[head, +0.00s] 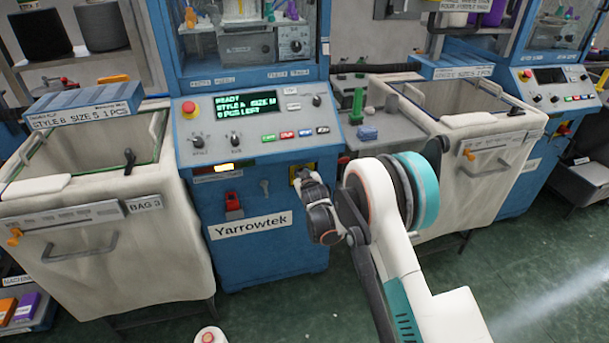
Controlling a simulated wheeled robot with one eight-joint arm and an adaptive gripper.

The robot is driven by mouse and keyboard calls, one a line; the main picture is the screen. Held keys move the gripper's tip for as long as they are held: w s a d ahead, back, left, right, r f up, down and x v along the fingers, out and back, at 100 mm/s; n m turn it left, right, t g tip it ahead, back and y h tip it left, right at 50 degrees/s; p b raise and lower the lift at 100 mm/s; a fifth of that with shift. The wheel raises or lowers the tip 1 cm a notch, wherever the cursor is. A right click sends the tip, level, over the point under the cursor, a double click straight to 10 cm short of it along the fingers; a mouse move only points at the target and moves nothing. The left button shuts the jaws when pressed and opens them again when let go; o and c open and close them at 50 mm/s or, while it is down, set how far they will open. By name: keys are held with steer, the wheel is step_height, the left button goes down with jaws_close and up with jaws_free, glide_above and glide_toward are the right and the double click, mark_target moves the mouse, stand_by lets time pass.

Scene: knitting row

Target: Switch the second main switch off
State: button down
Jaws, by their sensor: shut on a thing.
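The blue Yarrowtek machine (265,258) stands in the middle, its control panel facing me. Its lit screen (245,106) shows green text starting "READY". A main switch with a yellow plate (295,171) is on the front below the panel, right of centre. My gripper (302,180) is at this switch, shut on it. The gripper hides most of the knob, so its turn position cannot be told. Another red and yellow switch (563,129) shows on the blue machine at the right.
A cloth-sided bin labelled BAG 3 (144,203) stands left of the machine, and a similar bin (492,186) stands right of it. A red padlock-like item (233,202) hangs on the machine front. Green floor (300,312) is open in front.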

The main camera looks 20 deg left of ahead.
steer(key=n, duration=0.1)
steer(key=n+t+h, duration=0.1)
steer(key=n, duration=0.1)
steer(key=shift+s+a+f+h, duration=0.25)
steer(key=shift+a+f+h, duration=0.05)
steer(key=shift+a+f, duration=0.1)
steer(key=shift+s+a+f+n+t+h, duration=0.1)
steer(key=shift+f+n+t+h, duration=0.2)
steer(key=shift+n+t, duration=0.75)
steer(key=shift+a+f+n+t+h, duration=0.15)
steer(key=shift+f+n+t, duration=0.2)
steer(key=shift+n, duration=1.25)
steer(key=shift+s+f+n+t+h, duration=0.1)
steer(key=shift+f+n+t+h, duration=0.15)
steer(key=shift+n+t, duration=0.8)
steer(key=shift+w+n+g, duration=0.1)
steer(key=shift+n+g, duration=0.25)
steer(key=shift+n, duration=0.15)
steer(key=c, duration=1.6)
jaws_free()
steer(key=shift+w+d, duration=0.1)
